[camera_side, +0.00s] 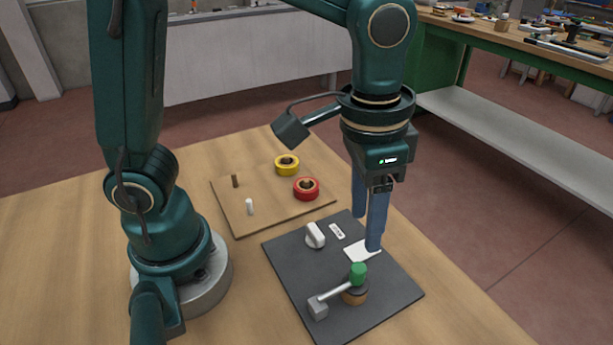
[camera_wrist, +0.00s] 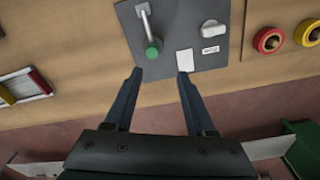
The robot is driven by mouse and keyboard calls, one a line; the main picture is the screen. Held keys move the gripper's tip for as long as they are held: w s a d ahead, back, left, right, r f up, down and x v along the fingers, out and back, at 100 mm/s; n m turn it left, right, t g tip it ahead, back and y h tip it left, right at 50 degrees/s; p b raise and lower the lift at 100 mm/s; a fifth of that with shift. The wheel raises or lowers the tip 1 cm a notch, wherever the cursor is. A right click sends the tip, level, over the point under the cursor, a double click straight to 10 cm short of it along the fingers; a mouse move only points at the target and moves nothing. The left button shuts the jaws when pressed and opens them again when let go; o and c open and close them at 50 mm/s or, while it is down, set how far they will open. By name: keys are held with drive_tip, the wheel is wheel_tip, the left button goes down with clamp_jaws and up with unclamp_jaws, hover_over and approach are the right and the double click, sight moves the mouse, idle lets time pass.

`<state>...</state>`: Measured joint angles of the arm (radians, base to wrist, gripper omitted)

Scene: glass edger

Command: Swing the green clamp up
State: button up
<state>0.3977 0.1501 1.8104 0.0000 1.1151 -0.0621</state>
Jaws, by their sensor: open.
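The green clamp shows as a grey bar with a green knob (camera_side: 358,271) at its right end, over a round brown and dark piece (camera_side: 354,293). The bar (camera_side: 335,290) lies low, running from a grey block (camera_side: 318,308) on the dark plate (camera_side: 295,259). In the wrist view the green knob (camera_wrist: 152,52) lies ahead of the left fingertip. My gripper (camera_side: 366,228) points down above the plate, behind the knob in the side view. Its blue fingers are apart and empty, as the wrist view (camera_wrist: 160,72) also shows. Neither finger appears to touch the knob.
On the plate are a white knob (camera_side: 315,235), a small label (camera_side: 337,231) and a white square (camera_side: 360,251). A wooden board (camera_side: 236,218) bears two pegs, a yellow ring (camera_side: 287,165) and a red ring (camera_side: 306,189). A white-framed tray (camera_wrist: 20,84) lies at left in the wrist view.

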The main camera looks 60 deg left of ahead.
sight(359, 267)
drive_tip(key=shift+s+d+f+g, duration=0.15)
drive_tip(key=shift+d+f+g, duration=0.2)
drive_tip(key=shift+f, duration=0.25)
drive_tip(key=shift+s+d+f+m, duration=0.25)
drive_tip(key=shift+f+m, duration=0.15)
drive_tip(key=shift+f, duration=2.5)
clamp_jaws()
drive_tip(key=shift+r, duration=0.1)
